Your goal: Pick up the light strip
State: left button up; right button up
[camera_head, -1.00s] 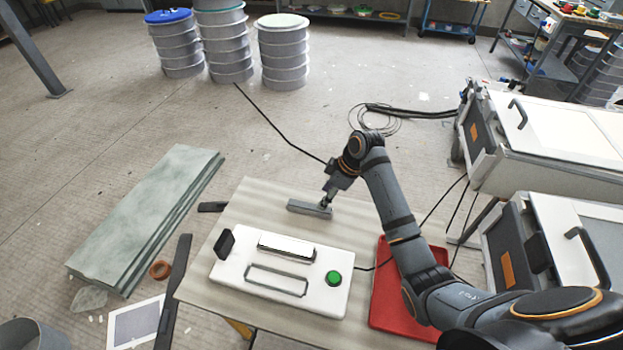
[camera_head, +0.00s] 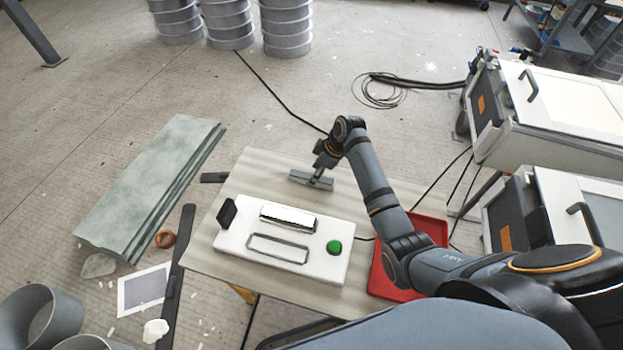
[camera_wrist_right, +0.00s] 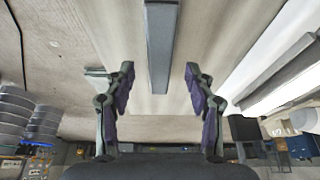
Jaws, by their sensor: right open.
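A slim grey strip (camera_head: 300,177), the likely light strip, lies on the table near its far edge. It shows in the right wrist view as a straight grey bar (camera_wrist_right: 161,40) running down from the top edge. My right gripper (camera_wrist_right: 160,72) is open. Its two fingers stand on either side of the bar's near end, with a gap on both sides. In the head view the right gripper (camera_head: 319,177) is over the right half of the strip and hides part of it. Whether it touches the strip is unclear. My left gripper is not in view.
A white fixture (camera_head: 285,245) with a raised light bar, a slot and a green button (camera_head: 333,247) sits nearer on the table (camera_head: 205,255). A red tray (camera_head: 385,280) is at right, under my right arm. White-lidded machines (camera_head: 560,100) stand further right.

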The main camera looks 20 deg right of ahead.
jog(key=shift+x, duration=1)
jog(key=c, duration=1.1)
grip_shut()
jog(key=shift+r, duration=0.1)
